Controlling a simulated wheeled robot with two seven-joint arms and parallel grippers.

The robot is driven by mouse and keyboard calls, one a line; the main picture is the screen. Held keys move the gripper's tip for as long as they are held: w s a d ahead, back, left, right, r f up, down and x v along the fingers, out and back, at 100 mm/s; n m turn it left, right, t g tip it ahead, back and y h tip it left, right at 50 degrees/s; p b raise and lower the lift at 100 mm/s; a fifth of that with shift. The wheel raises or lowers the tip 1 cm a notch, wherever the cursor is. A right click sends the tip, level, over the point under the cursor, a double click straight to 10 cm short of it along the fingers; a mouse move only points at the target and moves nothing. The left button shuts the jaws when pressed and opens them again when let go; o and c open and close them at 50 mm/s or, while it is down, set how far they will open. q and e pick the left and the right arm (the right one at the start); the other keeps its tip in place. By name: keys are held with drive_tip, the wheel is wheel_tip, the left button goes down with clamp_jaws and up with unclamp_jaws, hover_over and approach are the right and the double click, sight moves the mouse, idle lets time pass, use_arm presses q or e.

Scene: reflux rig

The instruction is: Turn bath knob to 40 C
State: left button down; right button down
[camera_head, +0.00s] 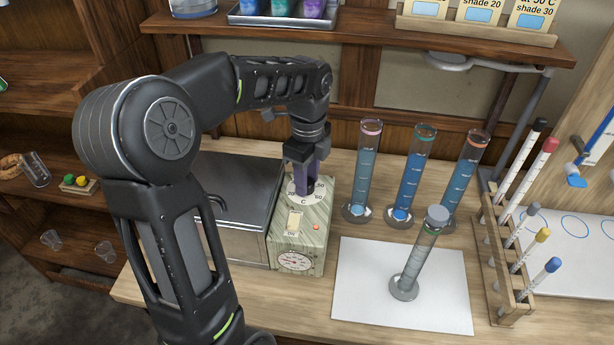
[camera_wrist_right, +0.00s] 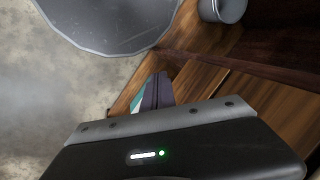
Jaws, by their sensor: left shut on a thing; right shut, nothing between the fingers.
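The bath's control box (camera_head: 300,240) stands at the right end of the metal bath (camera_head: 238,183). Its top carries a white dial marked with numbers and a C (camera_head: 304,198), a small switch and a round gauge (camera_head: 295,261). My left gripper (camera_head: 306,183) points down over the dial and is shut on the bath knob, which is mostly hidden between the fingers. The knob's exact setting cannot be read. My right gripper (camera_wrist_right: 155,92) shows only in the right wrist view; it is shut and empty, away from the bath.
Several glass cylinders with blue liquid (camera_head: 408,180) stand right of the control box. Another cylinder (camera_head: 418,258) stands on a white sheet (camera_head: 350,305). A wooden rack (camera_head: 510,300) of capped tubes is further right. A shelf (camera_head: 360,37) runs above the bench.

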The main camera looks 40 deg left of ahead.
use_arm(q)
drive_tip(key=shift+m, duration=0.5)
drive_tip(key=c, duration=1)
unclamp_jaws()
drive_tip(key=shift+o, duration=0.2)
drive_tip(key=shift+r, duration=0.1)
wheel_tip(320, 180, up, 8)
drive_tip(key=shift+f+b, duration=0.15)
drive_tip(key=shift+b, duration=0.25)
